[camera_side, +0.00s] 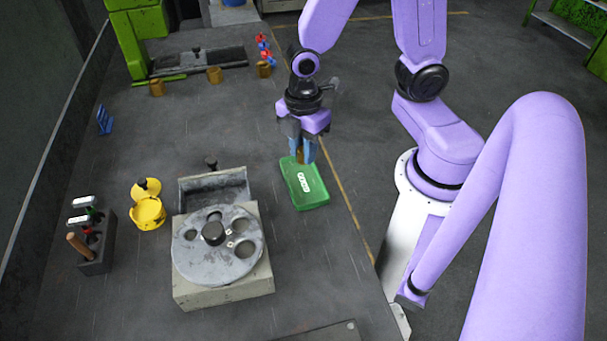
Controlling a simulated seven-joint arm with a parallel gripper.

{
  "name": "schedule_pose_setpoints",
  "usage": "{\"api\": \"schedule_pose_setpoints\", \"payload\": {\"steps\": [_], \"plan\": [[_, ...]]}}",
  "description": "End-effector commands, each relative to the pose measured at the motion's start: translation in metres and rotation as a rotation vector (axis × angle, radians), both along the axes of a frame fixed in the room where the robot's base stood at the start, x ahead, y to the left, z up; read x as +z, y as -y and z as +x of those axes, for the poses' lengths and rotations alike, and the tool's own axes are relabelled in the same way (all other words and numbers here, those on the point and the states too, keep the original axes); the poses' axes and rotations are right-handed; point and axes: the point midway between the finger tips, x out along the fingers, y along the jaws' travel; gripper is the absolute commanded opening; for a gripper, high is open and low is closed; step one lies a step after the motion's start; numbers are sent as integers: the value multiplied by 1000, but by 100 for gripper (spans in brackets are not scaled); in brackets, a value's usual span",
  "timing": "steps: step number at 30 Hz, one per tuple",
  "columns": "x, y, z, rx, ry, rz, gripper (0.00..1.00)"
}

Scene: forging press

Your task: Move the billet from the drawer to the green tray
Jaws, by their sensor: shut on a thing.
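The green tray (305,195) lies on the dark table near its right edge, with a white label on it. My gripper (304,158) points down over the far end of the tray, its blue fingers shut on a brownish billet (299,155). The billet is mostly hidden by the fingers. I cannot tell whether it touches the tray. The open drawer (214,204) sticks out at the back of the grey box with the round holed disc (195,262). The part of its inside that shows looks empty.
A yellow round container (148,212) and a dark tool holder (95,255) stand left of the box. Several small brown cylinders (215,75) stand near the green press (128,45) at the back. The table between press and drawer is mostly clear.

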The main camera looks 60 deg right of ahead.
Motion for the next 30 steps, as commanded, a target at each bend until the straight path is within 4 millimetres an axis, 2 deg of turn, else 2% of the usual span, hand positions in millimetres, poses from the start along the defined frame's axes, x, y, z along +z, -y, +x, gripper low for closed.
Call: {"api": "schedule_pose_setpoints", "payload": {"steps": [3,11,21,30], "plan": [[-15,1,-1,0,-5,-4,0],[-29,0,-1,0,-2,-2,0],[-61,0,-1,0,-3,-3,0],[-66,0,-1,1,0,0,0]]}}
